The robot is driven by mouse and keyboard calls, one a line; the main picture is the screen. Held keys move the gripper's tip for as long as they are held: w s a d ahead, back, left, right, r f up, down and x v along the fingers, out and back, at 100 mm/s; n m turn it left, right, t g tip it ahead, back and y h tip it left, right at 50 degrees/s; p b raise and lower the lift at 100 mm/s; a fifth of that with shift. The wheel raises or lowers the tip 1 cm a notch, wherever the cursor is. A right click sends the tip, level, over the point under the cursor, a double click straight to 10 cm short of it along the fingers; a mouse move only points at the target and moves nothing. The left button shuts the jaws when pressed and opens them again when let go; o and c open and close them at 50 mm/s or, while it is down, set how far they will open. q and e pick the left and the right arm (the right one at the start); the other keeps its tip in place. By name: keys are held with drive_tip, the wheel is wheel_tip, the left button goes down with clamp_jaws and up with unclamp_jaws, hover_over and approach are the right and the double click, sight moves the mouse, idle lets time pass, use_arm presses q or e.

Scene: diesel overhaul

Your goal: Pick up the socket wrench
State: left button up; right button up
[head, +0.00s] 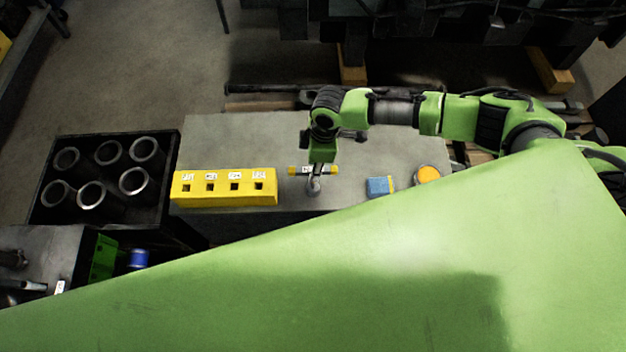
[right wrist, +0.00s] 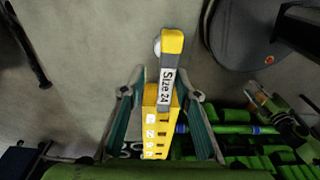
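The socket wrench shows in the head view as a short bar with yellow ends and a pale label, over the grey table under my right gripper (head: 314,184). In the right wrist view the wrench (right wrist: 167,75) has a grey and yellow handle labelled "Size 24". My right gripper (right wrist: 166,88) is open there, with one finger on each side of the handle and gaps on both sides. A yellow block (head: 225,187) with several labelled square holes stands left of the wrench. My left gripper is not in view.
A black crate (head: 175,165) of several metal cylinders stands left of the grey table (head: 235,135). A blue block (head: 380,186) and an orange-topped round thing (head: 428,174) are right of the wrench. A blue cylinder (head: 139,259) is at lower left.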

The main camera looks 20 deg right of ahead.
sight(311, 187)
drive_tip(key=shift+s+a+f+p, duration=0.1)
drive_tip(key=shift+a+f+p, duration=0.1)
drive_tip(key=shift+f, duration=0.9)
drive_tip(key=shift+s+a+f+p, duration=0.1)
drive_tip(key=shift+a+f+p, duration=0.05)
drive_tip(key=shift+f, duration=0.95)
drive_tip(key=shift+s+a+f+p, duration=0.1)
drive_tip(key=shift+a+f+p, duration=0.1)
drive_tip(key=shift+f, duration=0.9)
clamp_jaws()
